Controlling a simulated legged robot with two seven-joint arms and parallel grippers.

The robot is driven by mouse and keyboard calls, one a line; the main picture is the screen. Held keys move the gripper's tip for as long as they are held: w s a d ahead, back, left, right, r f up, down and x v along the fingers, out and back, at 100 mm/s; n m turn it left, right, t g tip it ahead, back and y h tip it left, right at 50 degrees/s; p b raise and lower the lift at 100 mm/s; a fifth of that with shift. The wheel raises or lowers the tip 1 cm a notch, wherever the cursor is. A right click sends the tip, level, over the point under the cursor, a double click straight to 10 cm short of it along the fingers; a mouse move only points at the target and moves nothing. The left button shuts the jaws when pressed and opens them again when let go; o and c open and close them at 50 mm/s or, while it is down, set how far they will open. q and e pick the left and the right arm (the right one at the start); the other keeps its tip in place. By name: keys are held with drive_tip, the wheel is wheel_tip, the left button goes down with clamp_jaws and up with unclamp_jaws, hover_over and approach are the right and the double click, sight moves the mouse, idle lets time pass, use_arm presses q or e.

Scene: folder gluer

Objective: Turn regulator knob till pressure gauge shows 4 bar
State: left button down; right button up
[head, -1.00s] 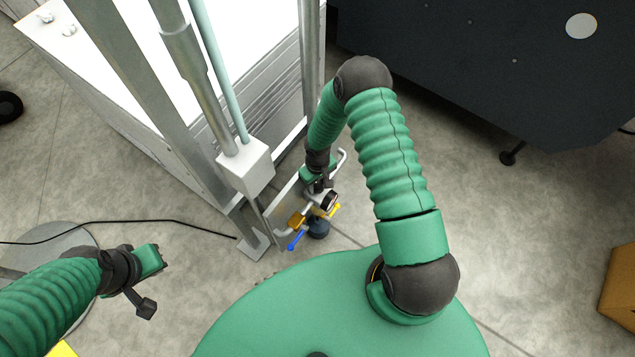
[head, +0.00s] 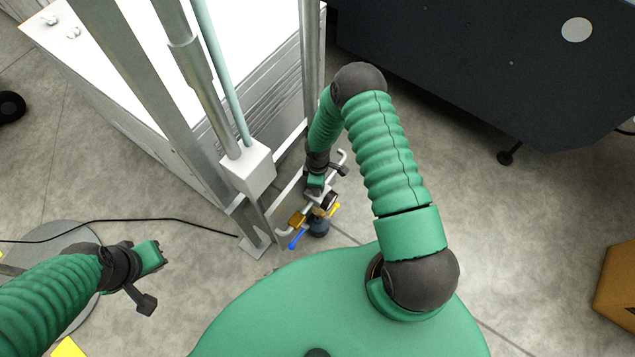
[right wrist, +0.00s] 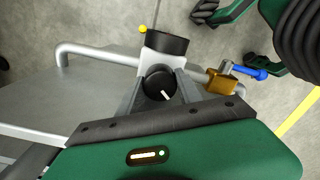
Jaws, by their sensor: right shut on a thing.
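The regulator knob (right wrist: 158,84) is black and round with a white line on its face. In the right wrist view the line points down and to the right. My right gripper (right wrist: 158,90) has its two grey fingers closed on either side of the knob. In the head view my right gripper (head: 314,186) covers the knob. The pressure gauge (head: 329,201) is a small dark-rimmed dial beside it, too small to read. In the right wrist view only the gauge's black housing (right wrist: 166,43) shows. My left gripper (head: 153,257) is empty, away at the left; its jaw gap is unclear.
A brass fitting (head: 297,219) with a blue lever (head: 297,239) sits on the pipe below the regulator. Metal posts and a white box (head: 246,170) stand close on the left. A dark machine body (head: 450,70) is at upper right. Floor between is clear.

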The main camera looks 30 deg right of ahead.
drive_tip(key=shift+w+d+r+n, duration=0.1)
drive_tip(key=shift+n, duration=0.7)
drive_tip(key=o, duration=1.4)
drive_tip(key=shift+c, duration=0.2)
